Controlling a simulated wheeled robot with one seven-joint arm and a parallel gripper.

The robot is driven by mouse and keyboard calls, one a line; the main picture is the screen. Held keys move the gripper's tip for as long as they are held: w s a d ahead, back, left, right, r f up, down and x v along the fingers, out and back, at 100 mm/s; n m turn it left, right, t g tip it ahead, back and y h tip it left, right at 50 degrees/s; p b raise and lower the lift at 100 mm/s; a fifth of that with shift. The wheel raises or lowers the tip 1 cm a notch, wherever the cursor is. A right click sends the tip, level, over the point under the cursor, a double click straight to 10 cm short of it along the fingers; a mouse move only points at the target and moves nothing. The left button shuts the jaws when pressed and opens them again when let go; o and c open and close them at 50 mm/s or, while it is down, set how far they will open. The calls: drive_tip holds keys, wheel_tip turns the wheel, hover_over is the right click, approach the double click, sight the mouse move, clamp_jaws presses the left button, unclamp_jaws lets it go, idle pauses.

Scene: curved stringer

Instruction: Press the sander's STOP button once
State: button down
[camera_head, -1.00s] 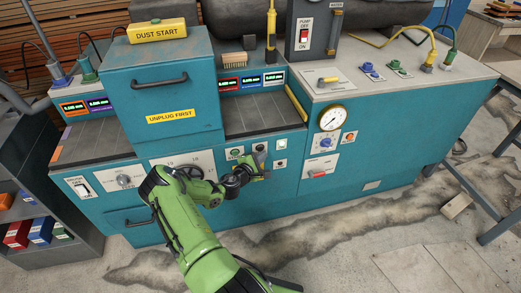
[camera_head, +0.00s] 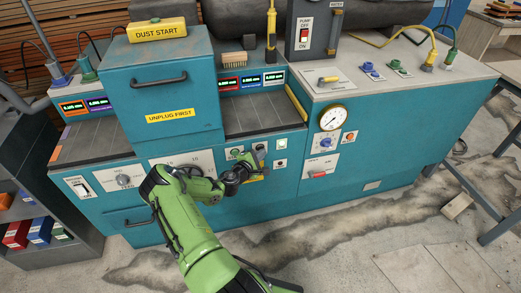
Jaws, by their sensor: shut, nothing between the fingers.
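The sander is the large teal machine (camera_head: 260,185) with a small control panel low on its front. A green button (camera_head: 236,152) on a white plate shows just left of my gripper. My gripper (camera_head: 257,158) is shut and empty, its tip up against or very near the panel to the right of the green button. Whether it touches the panel cannot be told. No STOP label can be read, and the panel part behind my gripper is hidden.
Two small white plates (camera_head: 280,144) with buttons sit right of my gripper. A pressure gauge (camera_head: 332,118) and a red-handled switch (camera_head: 319,174) are further right. A dial (camera_head: 123,181) is at left. The teal hood marked UNPLUG FIRST (camera_head: 165,85) juts out above.

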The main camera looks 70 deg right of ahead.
drive_tip(key=shift+w+d, duration=0.15)
drive_tip(key=shift+d, duration=0.05)
idle(0.5)
drive_tip(key=shift+a, duration=0.1)
drive_tip(key=shift+s+a, duration=0.4)
drive_tip(key=shift+a, duration=0.2)
drive_tip(key=shift+s+a+p, duration=0.1)
drive_tip(key=shift+s+a, duration=0.35)
drive_tip(key=shift+a, duration=0.25)
drive_tip(key=shift+s+a+p, duration=0.15)
drive_tip(key=shift+s+a, duration=0.25)
drive_tip(key=shift+a, duration=0.35)
drive_tip(key=shift+s+a+p, duration=0.1)
drive_tip(key=shift+s+a, duration=0.35)
drive_tip(key=shift+a, duration=0.25)
